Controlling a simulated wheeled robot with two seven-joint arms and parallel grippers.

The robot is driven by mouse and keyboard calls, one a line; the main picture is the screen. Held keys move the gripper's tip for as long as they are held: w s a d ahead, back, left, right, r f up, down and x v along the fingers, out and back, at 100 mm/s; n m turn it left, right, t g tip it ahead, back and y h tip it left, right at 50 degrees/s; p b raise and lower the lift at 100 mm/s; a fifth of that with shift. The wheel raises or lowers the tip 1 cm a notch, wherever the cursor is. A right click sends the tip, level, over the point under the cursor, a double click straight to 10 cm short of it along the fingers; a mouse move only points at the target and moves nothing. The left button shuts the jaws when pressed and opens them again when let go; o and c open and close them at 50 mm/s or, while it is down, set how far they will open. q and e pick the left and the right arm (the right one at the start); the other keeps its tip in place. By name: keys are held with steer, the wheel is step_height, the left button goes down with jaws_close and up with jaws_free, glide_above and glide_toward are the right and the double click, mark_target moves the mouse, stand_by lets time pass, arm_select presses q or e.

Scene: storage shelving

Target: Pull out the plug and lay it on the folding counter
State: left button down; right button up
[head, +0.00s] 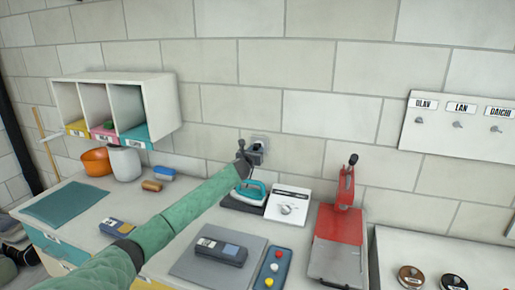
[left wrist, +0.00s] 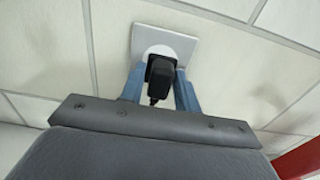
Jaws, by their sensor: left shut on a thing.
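My left gripper (left wrist: 160,88) reaches across the counter to the wall and is shut on the black plug (left wrist: 159,74). In the left wrist view its two blue fingers stand on either side of the plug. The plug sits at the round face of the white wall socket (left wrist: 178,43); I cannot tell how deep it is in. In the head view the socket (head: 261,142) shows small behind the dark gripper (head: 247,155). A pale counter (head: 205,222) runs below, but I cannot tell whether it is the folding counter. My right gripper is not in view.
Under my arm lie a grey mat with a dark device (head: 221,251) and a button panel (head: 272,268). A teal iron (head: 250,192), a white box with a dial (head: 288,204) and a red lever press (head: 338,240) stand nearby. A cubby shelf (head: 150,108) hangs left.

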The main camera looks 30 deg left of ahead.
arm_select(q)
steer(key=p+v, duration=0.1)
steer(key=v, duration=0.3)
steer(key=shift+s+r, duration=0.1)
steer(key=shift+s, duration=0.1)
stand_by(0.8)
steer(key=shift+d, duration=0.1)
